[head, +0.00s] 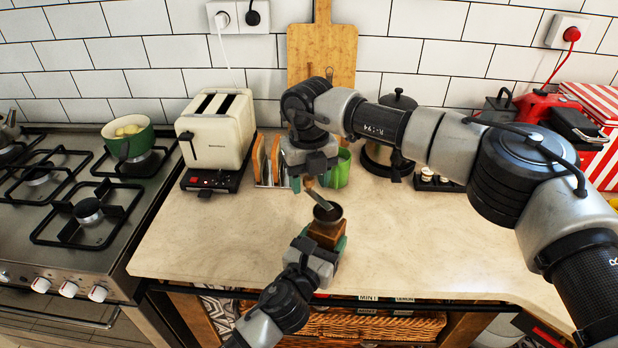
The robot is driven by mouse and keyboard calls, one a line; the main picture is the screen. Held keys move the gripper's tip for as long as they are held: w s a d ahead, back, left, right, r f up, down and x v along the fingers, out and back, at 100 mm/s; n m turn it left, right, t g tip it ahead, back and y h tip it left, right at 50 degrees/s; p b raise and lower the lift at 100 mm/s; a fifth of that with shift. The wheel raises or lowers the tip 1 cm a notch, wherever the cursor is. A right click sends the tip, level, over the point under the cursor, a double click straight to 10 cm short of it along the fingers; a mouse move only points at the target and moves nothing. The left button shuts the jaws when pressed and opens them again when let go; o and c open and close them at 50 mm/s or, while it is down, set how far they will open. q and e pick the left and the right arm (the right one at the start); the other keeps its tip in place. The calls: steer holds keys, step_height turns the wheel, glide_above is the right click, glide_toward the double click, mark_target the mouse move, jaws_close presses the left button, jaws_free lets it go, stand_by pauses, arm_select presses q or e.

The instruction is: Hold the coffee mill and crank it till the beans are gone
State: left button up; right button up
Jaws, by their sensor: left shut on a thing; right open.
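The coffee mill (326,232) stands near the counter's front edge, with a brown wooden body and a dark round bowl on top. Its crank (318,198) rises from the bowl toward the upper left, with a wooden knob at its end. My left gripper (327,247) is shut on the mill's body from the front and partly hides it. My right gripper (308,184) is open and points down at the crank's knob, with its fingers around or beside it; I cannot tell whether they touch. I cannot see whether beans are in the bowl.
A cream toaster (213,135) stands at the left of the counter (200,240), beside the gas stove (75,200). Counter on both sides of the mill is clear.

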steer(key=shift+c, duration=0.3)
jaws_close()
steer(key=s+d+m, duration=0.1)
steer(key=d+m, duration=0.4)
steer(key=m, duration=0.6)
steer(key=s+d+m, duration=0.1)
steer(key=d+m, duration=0.3)
steer(key=m, duration=0.7)
steer(key=shift+s+d+m, duration=0.25)
steer(key=shift+d+m, duration=0.1)
steer(key=shift+m, duration=0.05)
stand_by(0.4)
